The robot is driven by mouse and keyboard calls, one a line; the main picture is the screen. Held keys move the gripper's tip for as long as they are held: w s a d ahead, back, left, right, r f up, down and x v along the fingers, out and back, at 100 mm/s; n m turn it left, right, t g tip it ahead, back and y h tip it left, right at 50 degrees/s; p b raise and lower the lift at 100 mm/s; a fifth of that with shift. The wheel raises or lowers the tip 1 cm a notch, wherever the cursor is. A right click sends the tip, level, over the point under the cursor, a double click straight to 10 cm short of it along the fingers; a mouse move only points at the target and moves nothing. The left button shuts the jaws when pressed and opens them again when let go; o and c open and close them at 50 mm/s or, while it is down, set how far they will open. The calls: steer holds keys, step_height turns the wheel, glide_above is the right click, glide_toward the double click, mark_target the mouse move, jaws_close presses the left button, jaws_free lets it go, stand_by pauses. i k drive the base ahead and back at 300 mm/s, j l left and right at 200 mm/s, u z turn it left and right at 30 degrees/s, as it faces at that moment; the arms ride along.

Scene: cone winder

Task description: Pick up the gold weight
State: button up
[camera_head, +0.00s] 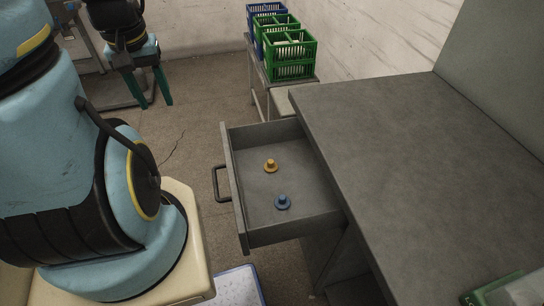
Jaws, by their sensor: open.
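The gold weight (270,166) is a small disc with a knob on top. It sits upright in the open grey drawer (236,190), toward the drawer's far side. My gripper (155,102) is at the upper left, well apart from the drawer and the weight. Its two teal fingers point down and stand open, with nothing between them.
A blue weight (282,203) sits in the same drawer, nearer than the gold one. The drawer's dark handle (219,184) faces left. A grey worktop (430,150) rises to the right. Green crates (290,55) stand behind on a bench.

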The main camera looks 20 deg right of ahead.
mark_target(270, 167)
steer(key=i+z, duration=0.1)
steer(key=z, duration=0.4)
steer(key=j+z, duration=0.2)
steer(key=z, duration=0.25)
steer(key=i+j+z, duration=0.15)
steer(key=z, duration=0.35)
steer(key=i+j+z, duration=0.15)
steer(key=j+z, duration=0.2)
steer(key=j, duration=0.6)
steer(key=j+z, duration=0.4)
steer(key=j, duration=1.15)
